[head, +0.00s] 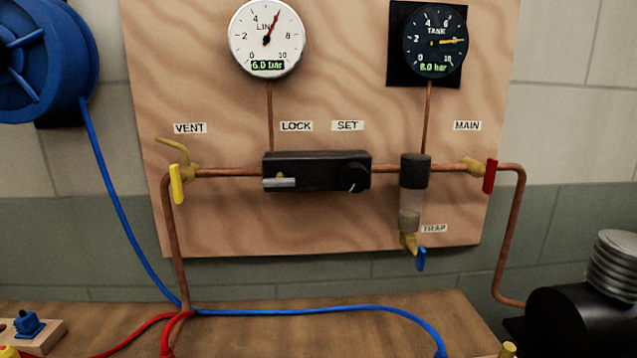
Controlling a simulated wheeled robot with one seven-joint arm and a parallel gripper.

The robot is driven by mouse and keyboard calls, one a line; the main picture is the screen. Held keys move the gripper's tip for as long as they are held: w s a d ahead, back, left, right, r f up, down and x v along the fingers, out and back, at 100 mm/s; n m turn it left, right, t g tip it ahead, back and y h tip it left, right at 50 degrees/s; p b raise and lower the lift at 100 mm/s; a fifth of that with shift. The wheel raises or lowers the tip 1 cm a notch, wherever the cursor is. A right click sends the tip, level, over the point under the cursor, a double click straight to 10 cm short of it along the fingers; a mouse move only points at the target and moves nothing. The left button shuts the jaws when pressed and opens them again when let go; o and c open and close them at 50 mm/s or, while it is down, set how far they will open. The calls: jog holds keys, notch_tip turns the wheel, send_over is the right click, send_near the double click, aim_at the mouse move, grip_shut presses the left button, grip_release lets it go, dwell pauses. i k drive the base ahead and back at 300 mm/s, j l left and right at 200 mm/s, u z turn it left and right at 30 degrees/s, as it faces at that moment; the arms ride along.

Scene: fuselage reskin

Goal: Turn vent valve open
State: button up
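The vent valve (189,172) is a brass fitting on the copper pipe at the left of the wooden panel, below the VENT label (190,128). Its yellow lever handle (177,184) hangs close to vertical, crosswise to the horizontal pipe and roughly in line with the pipe going down. A bent brass outlet tube (172,146) points up and left from it. My gripper is not in this view, and nothing touches the valve.
The line gauge (267,38) reads 6.0 bar and the tank gauge (435,41) 8.0 bar. A black regulator (317,171), red main handle (490,176) and blue trap handle (421,259) share the panel. A blue hose (120,210) hangs left of the vent valve.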

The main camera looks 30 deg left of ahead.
aim_at(177, 180)
jog(key=u, duration=1.8)
